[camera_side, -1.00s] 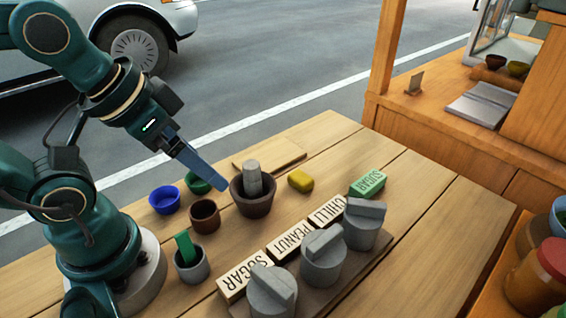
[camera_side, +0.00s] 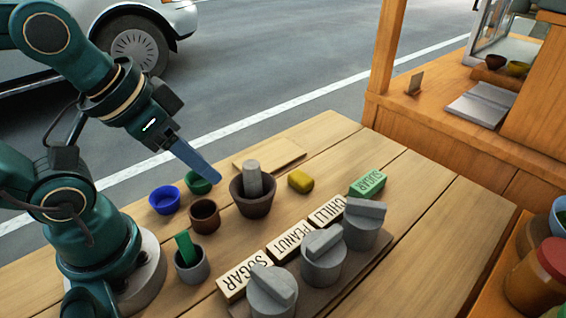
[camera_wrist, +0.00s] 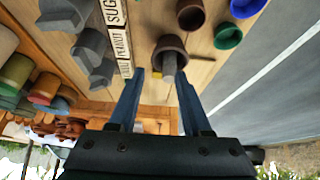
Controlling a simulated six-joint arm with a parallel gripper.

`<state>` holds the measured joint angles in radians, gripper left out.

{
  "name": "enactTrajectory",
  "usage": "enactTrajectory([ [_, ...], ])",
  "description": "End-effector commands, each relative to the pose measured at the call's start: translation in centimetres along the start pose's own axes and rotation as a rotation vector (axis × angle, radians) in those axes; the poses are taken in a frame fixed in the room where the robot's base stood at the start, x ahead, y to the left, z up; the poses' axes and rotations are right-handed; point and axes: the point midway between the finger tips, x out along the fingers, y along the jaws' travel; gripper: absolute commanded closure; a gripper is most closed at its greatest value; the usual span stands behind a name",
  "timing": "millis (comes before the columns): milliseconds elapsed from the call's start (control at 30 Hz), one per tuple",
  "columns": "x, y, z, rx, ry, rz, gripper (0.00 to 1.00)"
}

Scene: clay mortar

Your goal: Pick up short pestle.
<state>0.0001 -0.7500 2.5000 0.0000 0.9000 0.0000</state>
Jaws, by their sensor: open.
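A short grey cylindrical pestle (camera_side: 252,176) stands nearly upright in a dark brown clay mortar (camera_side: 252,205), its top above the rim. In the wrist view the pestle (camera_wrist: 169,68) and the mortar (camera_wrist: 172,44) lie ahead of the fingertips. My gripper (camera_side: 214,178) is just left of the pestle in the side view, apart from it, tilted down toward it. In the wrist view my gripper (camera_wrist: 160,76) has its two blue fingers spread with nothing held, and the pestle appears between the tips, nearer the right one.
Blue (camera_side: 165,201), green (camera_side: 198,182) and brown (camera_side: 204,215) cups stand left of the mortar. A grey cup (camera_side: 191,266) holds a green piece. Lidded grey pots (camera_side: 323,258) and label blocks (camera_side: 289,241) stand in front.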

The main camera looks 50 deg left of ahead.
Motion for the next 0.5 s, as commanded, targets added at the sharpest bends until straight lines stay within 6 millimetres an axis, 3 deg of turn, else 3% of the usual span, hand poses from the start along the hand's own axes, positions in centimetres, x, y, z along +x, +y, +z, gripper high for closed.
enactTrajectory([
  [167, -0.1, 0.0, 0.3, -0.017, -0.021, -0.001, 0.52],
  [267, -1.2, -0.1, -0.5, -0.043, -0.030, -0.003, 0.52],
  [500, -2.7, -0.6, -4.6, -0.135, -0.173, -0.028, 0.52],
])
